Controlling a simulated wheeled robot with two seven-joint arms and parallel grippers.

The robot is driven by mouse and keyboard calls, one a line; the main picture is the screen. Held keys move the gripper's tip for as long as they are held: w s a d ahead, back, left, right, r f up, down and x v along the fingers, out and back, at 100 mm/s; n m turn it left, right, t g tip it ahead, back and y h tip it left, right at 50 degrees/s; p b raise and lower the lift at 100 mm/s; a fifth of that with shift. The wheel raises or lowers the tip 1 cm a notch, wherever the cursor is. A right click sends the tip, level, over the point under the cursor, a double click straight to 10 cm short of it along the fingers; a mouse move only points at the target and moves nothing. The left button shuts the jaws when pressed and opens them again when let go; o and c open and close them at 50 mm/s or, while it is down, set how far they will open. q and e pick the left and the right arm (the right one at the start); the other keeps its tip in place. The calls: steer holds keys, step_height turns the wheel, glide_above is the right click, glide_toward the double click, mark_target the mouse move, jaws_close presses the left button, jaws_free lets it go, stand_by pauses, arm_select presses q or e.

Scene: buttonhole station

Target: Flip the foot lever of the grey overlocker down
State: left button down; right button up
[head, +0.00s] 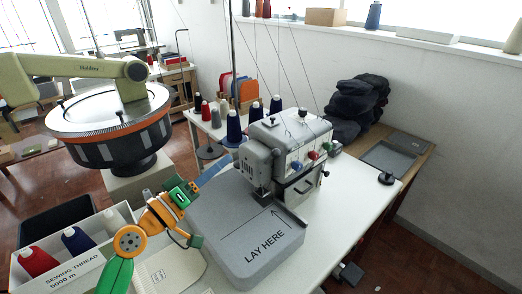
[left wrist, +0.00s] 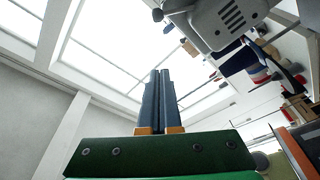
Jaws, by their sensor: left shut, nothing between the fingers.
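The grey overlocker (head: 262,160) stands on the white table behind the flat grey "LAY HERE" plate (head: 235,235). Its grey side with slots shows at the upper right of the left wrist view (left wrist: 228,18). I cannot clearly make out the foot lever; a small dark knob (left wrist: 158,14) beside the machine body there may be part of it. My left gripper (head: 228,162) comes from the lower left, its blue fingers pointing at the machine's left side. In the left wrist view its fingers (left wrist: 160,76) are shut together, empty, and apart from the machine. My right gripper is not in view.
Thread cones (head: 234,126) stand behind and left of the overlocker. A large round machine (head: 108,125) is at the left, above a white thread box (head: 120,222). A dark cloth heap (head: 358,100) and a grey tray (head: 388,160) lie to the right. The table's right front is mostly clear.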

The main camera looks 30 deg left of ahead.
arm_select(q)
steer(key=r+p, duration=0.2)
steer(key=p, duration=0.2)
glide_above(271, 158)
steer(key=s+a, duration=0.4)
steer(key=shift+w+d+f, duration=0.2)
steer(key=shift+d+f, duration=0.6)
steer(key=shift+w+d+f, duration=0.2)
steer(key=shift+d+f, duration=0.55)
steer(key=shift+d+f+m+b, duration=0.2)
steer(key=shift+m+b, duration=0.3)
steer(key=shift+b, duration=0.25)
steer(key=shift+s, duration=0.1)
